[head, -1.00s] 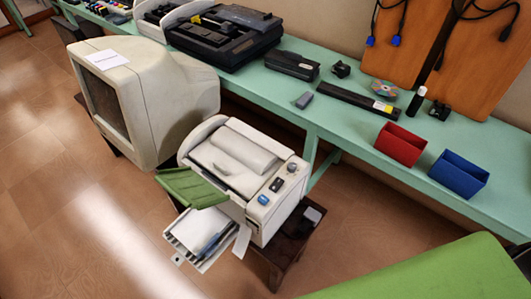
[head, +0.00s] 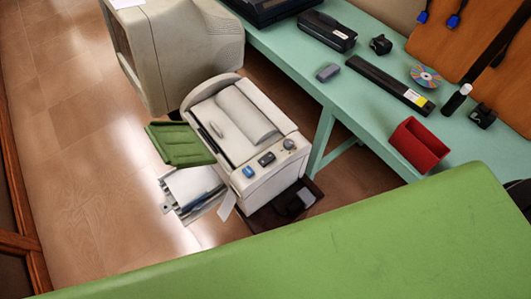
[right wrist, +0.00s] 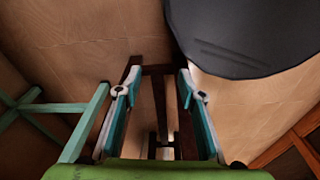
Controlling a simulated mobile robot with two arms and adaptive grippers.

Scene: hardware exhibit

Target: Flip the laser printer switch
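The white laser printer (head: 278,178) sits on a small dark stool in the head view. Its panel has a blue button (head: 248,171), a dark rocker-like switch (head: 266,159) and a grey round knob (head: 289,144). I cannot tell the switch position. A green flap (head: 183,145) and a tray with paper (head: 190,188) stick out at its left. My right gripper (right wrist: 159,78) shows only in the right wrist view, with its two fingers apart and nothing between them. The printer cannot be made out there. My left gripper is not in view.
A large green surface (head: 350,245) fills the foreground, between my view and the floor. A beige monitor (head: 185,55) stands behind the printer. A mint bench (head: 345,110) runs behind at right, with a red holder (head: 418,145). Floor left of the printer is clear.

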